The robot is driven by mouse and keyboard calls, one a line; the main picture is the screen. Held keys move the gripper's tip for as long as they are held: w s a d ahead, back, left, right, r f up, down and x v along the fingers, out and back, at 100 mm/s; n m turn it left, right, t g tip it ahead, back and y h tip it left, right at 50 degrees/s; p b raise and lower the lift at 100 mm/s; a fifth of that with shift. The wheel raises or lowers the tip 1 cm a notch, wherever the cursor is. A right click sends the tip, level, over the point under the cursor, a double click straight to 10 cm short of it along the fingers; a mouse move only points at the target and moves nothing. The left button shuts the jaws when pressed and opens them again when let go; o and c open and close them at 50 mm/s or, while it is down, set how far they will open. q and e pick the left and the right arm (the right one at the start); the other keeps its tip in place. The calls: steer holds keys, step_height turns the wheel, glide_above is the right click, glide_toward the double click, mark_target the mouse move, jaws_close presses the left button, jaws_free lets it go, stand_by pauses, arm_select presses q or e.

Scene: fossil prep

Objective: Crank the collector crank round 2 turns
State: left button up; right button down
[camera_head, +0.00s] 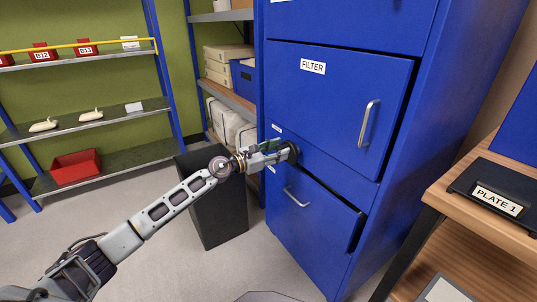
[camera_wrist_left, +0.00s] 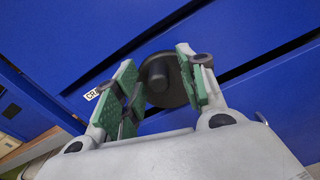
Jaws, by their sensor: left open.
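The collector crank shows as a dark round disc (camera_head: 291,153) on the front of the blue cabinet (camera_head: 320,110), between the FILTER door and the lower drawer. In the left wrist view it is a dark disc with a round hub or knob (camera_wrist_left: 160,76). My left gripper (camera_head: 280,152) is at the crank and hides part of it in the head view. In the left wrist view the gripper's green-padded fingers (camera_wrist_left: 158,88) are apart, with the knob between them. I cannot tell whether they touch it. My right gripper is not in view.
The FILTER door has a vertical handle (camera_head: 369,123); the lower drawer (camera_head: 312,215) has its own handle. A black bin (camera_head: 218,205) stands left of the cabinet, below my arm. A wooden bench (camera_head: 470,190) with a PLATE 1 box is at the right. Shelves stand behind.

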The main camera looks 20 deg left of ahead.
arm_select(q)
steer(key=shift+s+a, duration=0.1)
steer(key=v, duration=1.1)
steer(key=shift+s+a, duration=0.2)
steer(key=shift+s, duration=0.05)
stand_by(0.7)
stand_by(0.4)
